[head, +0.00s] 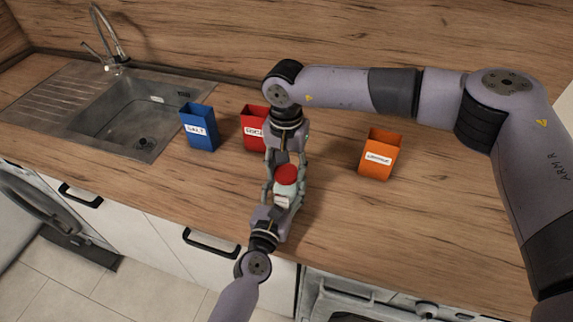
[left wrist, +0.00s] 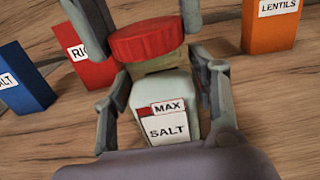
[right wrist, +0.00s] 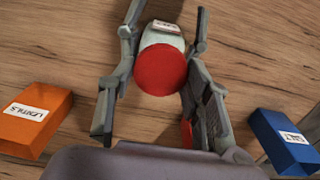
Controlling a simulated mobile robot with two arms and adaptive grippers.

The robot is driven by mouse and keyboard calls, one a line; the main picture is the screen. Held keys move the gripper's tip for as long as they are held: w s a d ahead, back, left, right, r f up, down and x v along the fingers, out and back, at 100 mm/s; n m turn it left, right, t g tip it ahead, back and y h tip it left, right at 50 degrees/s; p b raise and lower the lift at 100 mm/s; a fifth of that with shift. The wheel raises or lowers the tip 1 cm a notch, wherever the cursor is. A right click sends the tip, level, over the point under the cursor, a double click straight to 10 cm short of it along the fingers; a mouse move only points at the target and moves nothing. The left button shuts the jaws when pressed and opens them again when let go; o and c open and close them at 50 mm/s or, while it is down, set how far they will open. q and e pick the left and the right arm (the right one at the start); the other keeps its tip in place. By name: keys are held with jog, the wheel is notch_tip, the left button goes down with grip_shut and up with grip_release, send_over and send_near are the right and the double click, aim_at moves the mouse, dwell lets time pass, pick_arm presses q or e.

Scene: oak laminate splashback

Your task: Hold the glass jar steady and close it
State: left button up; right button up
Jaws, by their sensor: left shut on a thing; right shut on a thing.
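My left gripper (head: 284,204) is shut on the jar's body from the near side. The red lid (head: 287,174) is over the jar's mouth; it also shows in the left wrist view (left wrist: 147,42) and in the right wrist view (right wrist: 160,70). My right gripper (head: 287,167) is shut on the lid from the far side. I cannot tell how tightly the lid sits.
A blue SALT box (head: 201,130) and a red box (head: 252,130), partly hidden behind my right gripper, stand to the left. An orange LENTILS box (head: 378,153) stands to the right. The sink (head: 130,115) is far left. The counter's front right is clear.

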pick_arm(q)
grip_shut()
pick_arm(e)
jog(key=shift+f, duration=0.35)
